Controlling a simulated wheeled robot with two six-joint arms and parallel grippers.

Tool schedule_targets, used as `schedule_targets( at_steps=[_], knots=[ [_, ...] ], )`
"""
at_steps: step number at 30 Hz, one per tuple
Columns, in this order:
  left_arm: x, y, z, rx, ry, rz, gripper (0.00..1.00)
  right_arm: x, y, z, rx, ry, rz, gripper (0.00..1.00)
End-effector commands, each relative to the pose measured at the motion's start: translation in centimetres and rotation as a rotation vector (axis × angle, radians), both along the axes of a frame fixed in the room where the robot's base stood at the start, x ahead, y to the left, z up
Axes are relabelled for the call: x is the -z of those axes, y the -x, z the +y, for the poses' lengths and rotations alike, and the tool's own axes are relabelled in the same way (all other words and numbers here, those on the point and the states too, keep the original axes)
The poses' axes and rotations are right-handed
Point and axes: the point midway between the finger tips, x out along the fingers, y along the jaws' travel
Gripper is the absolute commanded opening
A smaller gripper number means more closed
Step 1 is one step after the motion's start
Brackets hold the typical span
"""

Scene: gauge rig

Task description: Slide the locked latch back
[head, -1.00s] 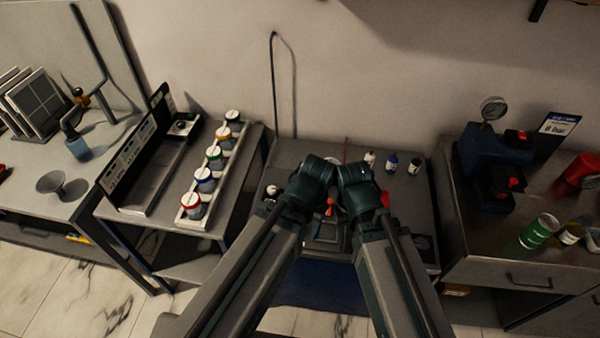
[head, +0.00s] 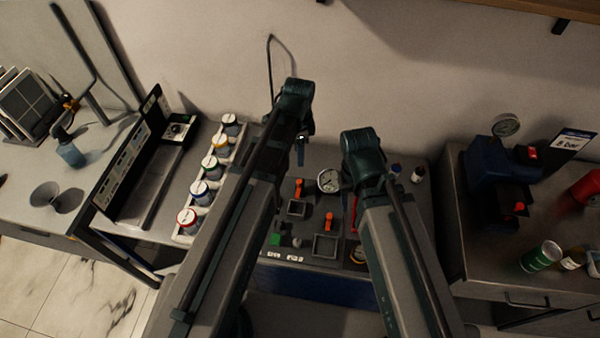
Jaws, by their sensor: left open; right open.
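The panel on the middle bench (head: 405,230) carries two small orange-handled parts, which look like latches. One orange handle (head: 299,187) stands behind a small square frame, and another (head: 329,221) stands nearer the front right by a larger frame. I cannot tell which is locked. My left gripper (head: 301,150) is open and empty, above the panel's back, behind the left orange handle and apart from it. My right gripper (head: 352,182) is open, above the panel's right side, mostly hidden by its own wrist. My arms cover parts of the panel's left and right.
A round gauge (head: 329,181) stands between my grippers, with a red bar (head: 354,212) to its lower right. A green block (head: 275,239) lies at the front left. A rack of capped jars (head: 208,170) is left; a blue gauge stand (head: 490,165) is right.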

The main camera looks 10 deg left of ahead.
Motion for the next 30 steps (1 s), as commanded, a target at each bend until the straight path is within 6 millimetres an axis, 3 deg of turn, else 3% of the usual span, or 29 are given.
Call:
schedule_targets(
  at_steps=[11, 30],
  knots=[
    [2.6, 0.0, 0.0, -0.002, 0.0, 0.0, 0.56, 2.6, 0.0, 0.0, 0.001, 0.0, 0.0, 0.5],
    [11.6, 0.0, 0.0, -0.003, 0.0, 0.0, 0.56, 11.6, 0.0, 0.0, 0.002, 0.0, 0.0, 0.5]
  ],
)
